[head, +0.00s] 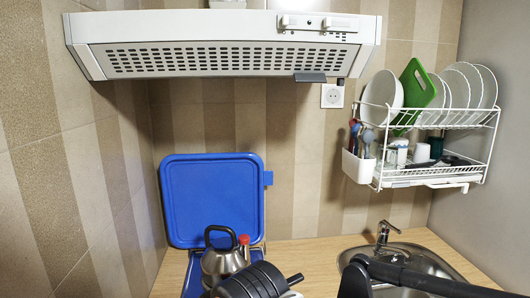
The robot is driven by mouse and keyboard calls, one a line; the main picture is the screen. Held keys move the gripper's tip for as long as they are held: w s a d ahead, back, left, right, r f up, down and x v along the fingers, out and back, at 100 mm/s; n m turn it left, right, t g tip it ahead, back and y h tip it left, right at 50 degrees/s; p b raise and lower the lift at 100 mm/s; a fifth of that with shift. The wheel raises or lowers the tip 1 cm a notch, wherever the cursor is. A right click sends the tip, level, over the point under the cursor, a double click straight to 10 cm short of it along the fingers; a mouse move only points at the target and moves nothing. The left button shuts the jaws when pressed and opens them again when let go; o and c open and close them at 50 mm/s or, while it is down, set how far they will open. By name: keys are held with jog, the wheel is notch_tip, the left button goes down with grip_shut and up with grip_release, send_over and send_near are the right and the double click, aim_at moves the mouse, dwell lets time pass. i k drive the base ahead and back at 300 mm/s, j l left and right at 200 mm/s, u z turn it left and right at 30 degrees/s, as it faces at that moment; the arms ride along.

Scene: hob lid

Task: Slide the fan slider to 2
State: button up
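The white range hood (180,28) hangs on the wall at the top of the head view. A light control panel (312,23) with two small slider slots sits at the right of its front face. One small knob (285,20) shows near the panel's left end and another (327,23) near its middle. The markings are too small to read, so I cannot tell which is the fan slider or its setting. My gripper's fingers cannot be made out in this view. A black link of my arm shows at the lower right, well below the hood.
A raised blue hob lid (212,200) leans against the back wall. A steel kettle (221,263) and a black ribbed object (252,281) stand in front. A white dish rack (437,182) hangs right of the hood, above the sink (443,262). The space directly below the hood is clear.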

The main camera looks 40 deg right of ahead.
aim_at(327, 20)
jog(key=z, duration=1.25)
